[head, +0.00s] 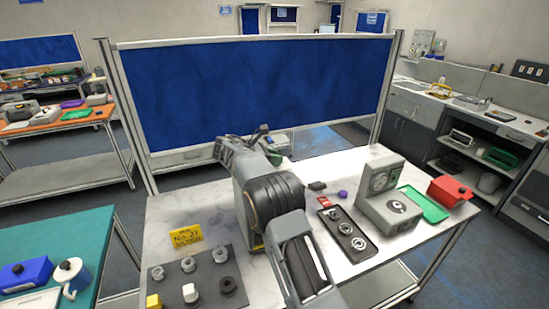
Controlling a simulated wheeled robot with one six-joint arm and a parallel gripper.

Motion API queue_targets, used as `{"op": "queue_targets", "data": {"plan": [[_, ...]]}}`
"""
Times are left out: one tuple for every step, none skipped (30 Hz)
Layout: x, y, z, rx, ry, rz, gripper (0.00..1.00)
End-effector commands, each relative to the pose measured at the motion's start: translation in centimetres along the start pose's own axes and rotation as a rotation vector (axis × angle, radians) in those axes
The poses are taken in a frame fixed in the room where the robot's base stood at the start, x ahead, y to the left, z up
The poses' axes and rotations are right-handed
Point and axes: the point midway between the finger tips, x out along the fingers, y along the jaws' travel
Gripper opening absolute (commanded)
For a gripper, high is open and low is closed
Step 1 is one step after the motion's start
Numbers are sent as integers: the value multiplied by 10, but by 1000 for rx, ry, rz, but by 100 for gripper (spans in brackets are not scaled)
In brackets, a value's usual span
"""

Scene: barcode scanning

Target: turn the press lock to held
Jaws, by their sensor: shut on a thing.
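My arm reaches from the bottom middle over the light worktable. My gripper (240,147) is at the far end of the arm, near the table's back edge, small and partly covered by my wrist. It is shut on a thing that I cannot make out. I cannot pick out the press lock for certain, and its setting does not show. A small green and grey object (277,157) shows partly behind my wrist. A grey-green machine (382,182) with a dial and a round knob stands upright on the right, apart from my gripper.
The worktable (165,213) bears a yellow sign (186,238), a dark panel of knobs (225,265) at front left, a dark plate with rings (346,236), a green tray (425,205) and a red box (449,191). A blue partition (250,85) stands behind.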

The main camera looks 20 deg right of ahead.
Motion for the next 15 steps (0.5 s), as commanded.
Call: {"op": "queue_targets", "data": {"plan": [[0,0,1,1,0,0,6],[0,0,1,1,0,0,6],[0,0,1,1,0,0,31],[0,0,1,1,0,0,34],[0,0,0,1,0,0,37],[0,0,0,0,0,0,38],[0,0,0,0,0,0,38],[0,0,0,0,0,1,38],[0,0,0,0,0,1,38],[0,0,0,0,0,1,38],[0,0,0,0,0,1,38],[-1,0,0,-1,0,1,38],[-2,0,0,0,0,2,38],[-3,0,0,0,0,2,38],[-6,0,-1,0,0,2,38]]}}
